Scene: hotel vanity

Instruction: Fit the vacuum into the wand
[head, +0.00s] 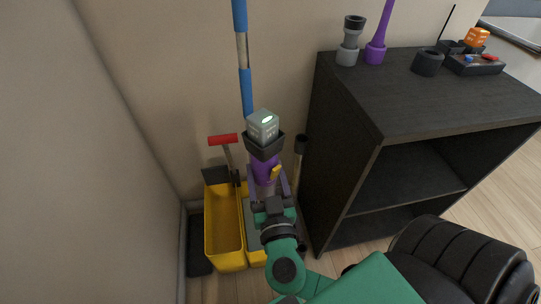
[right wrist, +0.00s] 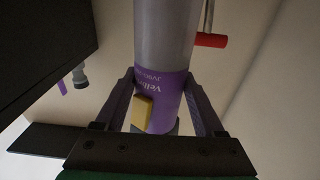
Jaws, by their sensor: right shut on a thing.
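The handheld vacuum (head: 264,166) has a grey boxy top with a lit display, a dark collar and a purple body with a yellow button. My right gripper (head: 269,184) is shut on its purple body and holds it roughly upright above the yellow bucket area. In the right wrist view, the fingers (right wrist: 159,88) sit on both sides of the vacuum (right wrist: 160,95). A slim upright tube with a dark socket-like top (head: 301,144), which looks like the wand, stands right of the vacuum, beside the shelf; its lower part is partly hidden. My left gripper is not in view.
A yellow bucket (head: 223,225), a red-handled tool (head: 223,140) and a blue pole (head: 246,95) crowd the wall corner.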

